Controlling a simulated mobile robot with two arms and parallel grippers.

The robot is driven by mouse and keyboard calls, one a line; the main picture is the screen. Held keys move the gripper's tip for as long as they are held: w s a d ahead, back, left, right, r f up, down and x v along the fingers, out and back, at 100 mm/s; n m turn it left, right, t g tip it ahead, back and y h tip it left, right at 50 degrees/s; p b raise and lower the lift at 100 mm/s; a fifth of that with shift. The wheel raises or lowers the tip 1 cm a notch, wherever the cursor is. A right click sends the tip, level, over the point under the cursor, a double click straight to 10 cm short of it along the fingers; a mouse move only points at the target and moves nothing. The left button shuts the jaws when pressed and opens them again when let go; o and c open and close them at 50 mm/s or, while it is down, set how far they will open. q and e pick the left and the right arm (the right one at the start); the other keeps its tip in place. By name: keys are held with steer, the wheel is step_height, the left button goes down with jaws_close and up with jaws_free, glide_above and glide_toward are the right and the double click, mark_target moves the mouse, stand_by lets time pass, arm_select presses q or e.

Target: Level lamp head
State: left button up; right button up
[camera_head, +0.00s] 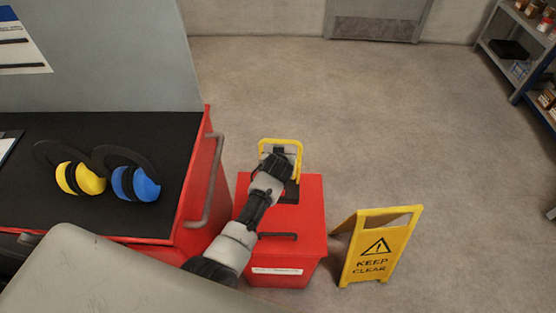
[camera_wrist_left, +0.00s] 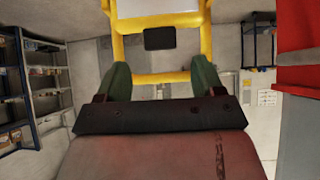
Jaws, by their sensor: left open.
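The lamp head (camera_head: 281,141) has a yellow frame around a grey body and stands over a red box (camera_head: 312,220). My left gripper (camera_head: 277,163) is at the near side of the lamp head, and its fingertips are hard to make out there. In the left wrist view, its two green fingers (camera_wrist_left: 162,80) are spread wide, with the lower bar of the yellow lamp frame (camera_wrist_left: 165,77) running across between them. The lamp's pale panel (camera_wrist_left: 158,8) and a dark block lie beyond. I cannot tell the lamp head's exact tilt. My right gripper is not in view.
A yellow "keep clear" sign (camera_head: 377,247) stands on the floor right of the box. Shelves (camera_head: 525,45) stand far right. Floor beyond is clear.

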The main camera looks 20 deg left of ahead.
arm_select(q)
steer(key=v, duration=0.6)
steer(key=shift+s+r, duration=0.15)
steer(key=shift+r, duration=0.05)
steer(key=s+a+r+m+g+h, duration=0.1)
steer(key=s+a+r+m+g, duration=0.15)
steer(key=s, duration=1.25)
steer(key=s+a+r+m+g+h, duration=0.1)
steer(key=s+a+r+m+g, duration=0.15)
steer(key=s, duration=1.35)
step_height(320, 180, down, 25)
steer(key=g, duration=0.2)
steer(key=s+a+f+g, duration=0.1)
steer(key=s+a+f, duration=0.1)
steer(key=s+f, duration=1.4)
steer(key=shift+s+f, duration=0.35)
